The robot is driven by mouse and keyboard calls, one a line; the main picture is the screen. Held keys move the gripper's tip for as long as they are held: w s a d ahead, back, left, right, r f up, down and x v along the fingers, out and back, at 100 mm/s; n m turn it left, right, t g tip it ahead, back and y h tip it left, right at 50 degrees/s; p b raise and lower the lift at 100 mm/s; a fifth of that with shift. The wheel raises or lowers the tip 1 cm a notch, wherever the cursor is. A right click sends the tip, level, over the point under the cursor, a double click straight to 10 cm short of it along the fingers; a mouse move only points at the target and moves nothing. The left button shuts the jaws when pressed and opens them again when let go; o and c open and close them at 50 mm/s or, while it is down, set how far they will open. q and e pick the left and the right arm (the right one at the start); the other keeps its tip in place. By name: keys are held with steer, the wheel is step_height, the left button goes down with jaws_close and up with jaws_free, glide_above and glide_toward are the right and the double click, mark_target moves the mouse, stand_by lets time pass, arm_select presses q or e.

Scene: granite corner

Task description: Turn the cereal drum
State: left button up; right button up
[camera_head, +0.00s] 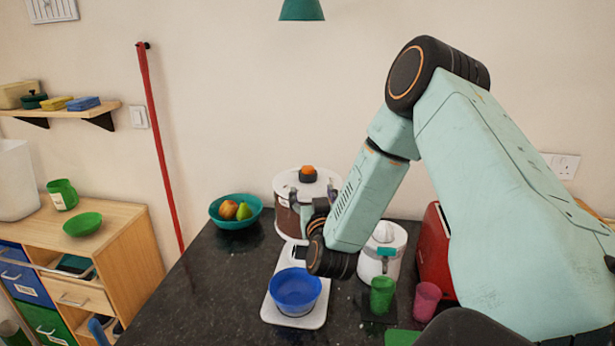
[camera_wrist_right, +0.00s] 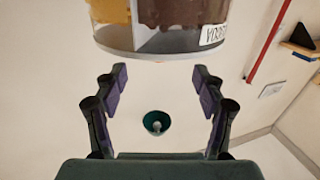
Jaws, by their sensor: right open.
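The cereal drum (camera_head: 286,220) stands at the back of the dark counter. It has a pale round lid with an orange knob (camera_head: 308,174) and clear walls showing brown filling. In the right wrist view the drum (camera_wrist_right: 175,20) fills the top, with yellow, pale and brown sections and a white label. My right gripper (camera_wrist_right: 159,78) is open, its two fingers apart with nothing gripped between them. In the head view it is in front of the drum's upper part, partly hidden by my wrist. I cannot tell whether a finger touches the drum. My left gripper is out of view.
A blue bowl (camera_head: 296,288) sits on a white scale (camera_head: 316,318) in front of the drum. A teal fruit bowl (camera_head: 232,222) is left of it. A white canister (camera_head: 370,265), green cup (camera_head: 382,296), pink cup (camera_head: 426,300) and red box (camera_head: 432,258) are right. The counter's left front is clear.

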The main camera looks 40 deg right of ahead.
mark_target(309, 179)
steer(key=x, duration=0.8)
steer(key=shift+s+d+f+p, duration=0.15)
steer(key=shift+f+p, duration=0.1)
steer(key=shift+p, duration=0.05)
steer(key=shift+w, duration=0.25)
steer(key=shift+a+r, duration=0.25)
steer(key=shift+r, duration=0.05)
steer(key=shift+w+d+f, duration=0.1)
steer(key=shift+d+f, duration=0.15)
steer(key=shift+d, duration=0.15)
steer(key=shift+c, duration=1)
steer(key=shift+a+r, duration=0.1)
steer(key=shift+a, duration=0.15)
steer(key=c, duration=0.6)
steer(key=shift+d, duration=0.15)
steer(key=c, duration=0.4)
jaws_close()
